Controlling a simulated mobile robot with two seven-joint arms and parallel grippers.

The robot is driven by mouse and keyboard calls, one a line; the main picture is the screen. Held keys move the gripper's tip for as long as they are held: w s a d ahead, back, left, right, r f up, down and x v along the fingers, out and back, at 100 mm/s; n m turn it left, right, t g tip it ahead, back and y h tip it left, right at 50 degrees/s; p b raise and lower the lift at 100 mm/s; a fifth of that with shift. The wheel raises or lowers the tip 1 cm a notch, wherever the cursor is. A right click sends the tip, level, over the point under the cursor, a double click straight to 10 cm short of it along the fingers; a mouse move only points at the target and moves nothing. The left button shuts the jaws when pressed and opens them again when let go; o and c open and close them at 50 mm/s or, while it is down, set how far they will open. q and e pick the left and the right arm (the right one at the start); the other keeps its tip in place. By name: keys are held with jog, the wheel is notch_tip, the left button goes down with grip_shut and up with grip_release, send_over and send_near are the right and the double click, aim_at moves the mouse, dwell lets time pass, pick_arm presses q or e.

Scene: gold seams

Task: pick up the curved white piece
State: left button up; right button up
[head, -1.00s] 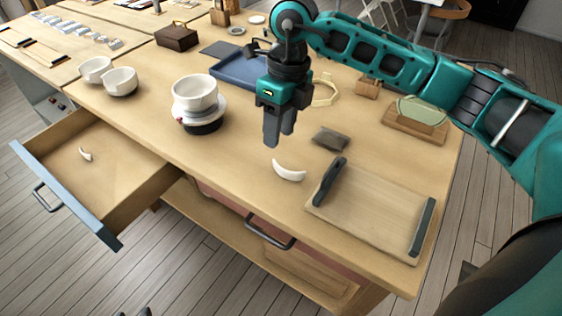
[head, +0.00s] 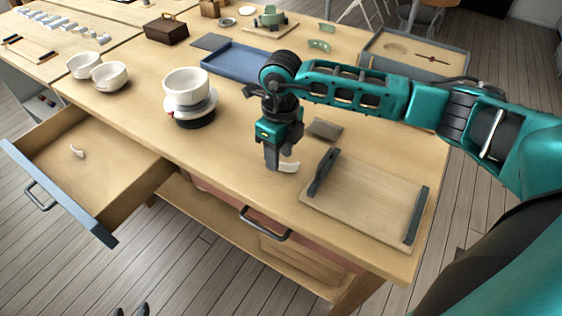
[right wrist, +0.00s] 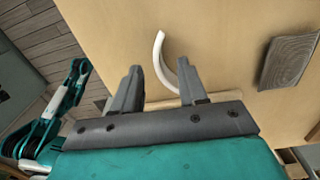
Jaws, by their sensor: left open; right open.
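The curved white piece (head: 290,167) lies on the wooden table, left of the wooden tray. In the right wrist view the piece (right wrist: 160,55) is a slim arc, running into the gap between the fingers near the right-hand one. My right gripper (head: 272,168) points down at the piece, open, its fingers hiding part of it. In the right wrist view the fingertips (right wrist: 159,66) are apart, and I cannot tell whether one touches the piece. My left gripper (head: 131,311) shows only as two dark, separated tips at the bottom edge, far from the piece.
The wooden tray (head: 365,203) with dark handles is close on the right, and a grey pad (head: 325,129) lies behind. A white bowl (head: 186,87) sits on a round stand to the left. The open drawer (head: 125,190) holds a small white shard (head: 77,151).

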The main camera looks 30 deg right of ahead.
jog(key=shift+f, duration=0.55)
grip_shut()
jog(key=shift+r, duration=0.1)
